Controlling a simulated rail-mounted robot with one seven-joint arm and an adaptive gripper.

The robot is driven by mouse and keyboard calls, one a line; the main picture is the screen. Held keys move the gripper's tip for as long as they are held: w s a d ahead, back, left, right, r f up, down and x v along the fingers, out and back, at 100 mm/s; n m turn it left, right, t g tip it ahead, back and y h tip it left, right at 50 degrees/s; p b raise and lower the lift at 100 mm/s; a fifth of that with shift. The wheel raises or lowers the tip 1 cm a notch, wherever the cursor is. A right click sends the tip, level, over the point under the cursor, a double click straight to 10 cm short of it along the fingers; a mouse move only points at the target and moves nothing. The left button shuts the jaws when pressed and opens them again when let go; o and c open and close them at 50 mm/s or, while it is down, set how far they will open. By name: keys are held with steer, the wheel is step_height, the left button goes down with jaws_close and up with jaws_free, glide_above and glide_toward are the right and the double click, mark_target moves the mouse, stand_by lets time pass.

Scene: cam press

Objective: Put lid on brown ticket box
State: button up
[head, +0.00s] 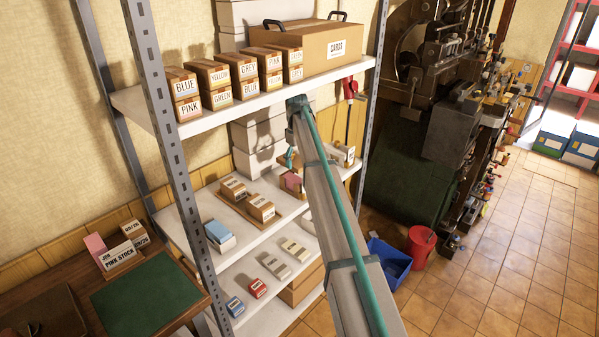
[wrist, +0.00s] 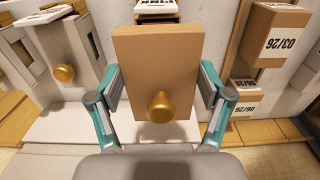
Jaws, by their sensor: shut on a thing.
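A brown block-like piece with a round gold knob, which looks like the lid (wrist: 157,55), is between the two fingers of my gripper (wrist: 159,88) in the wrist view. The fingers are shut on its left and right sides. In the head view my gripper (head: 291,160) is at the middle shelf, largely hidden by my arm. A small brown box with a pink top (head: 292,182), possibly the brown ticket box, stands just below it. I cannot tell whether the lid touches this box.
A pale box with a gold knob (wrist: 42,62) is at left in the wrist view. Dated brown boxes (wrist: 272,38) are at right. The shelf above (head: 240,103) carries labelled boxes and a large brown box (head: 310,52). Metal uprights (head: 165,130) flank the shelves.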

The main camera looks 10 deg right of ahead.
steer(key=shift+w, duration=0.1)
stand_by(0.4)
steer(key=b, duration=0.1)
glide_above(297, 180)
steer(key=shift+f, duration=2.25)
steer(key=shift+w+f, duration=0.15)
steer(key=shift+f, duration=1.5)
stand_by(0.7)
steer(key=o, duration=1)
steer(key=shift+o, duration=0.2)
step_height(297, 180, up, 8)
steer(key=shift+f, duration=0.2)
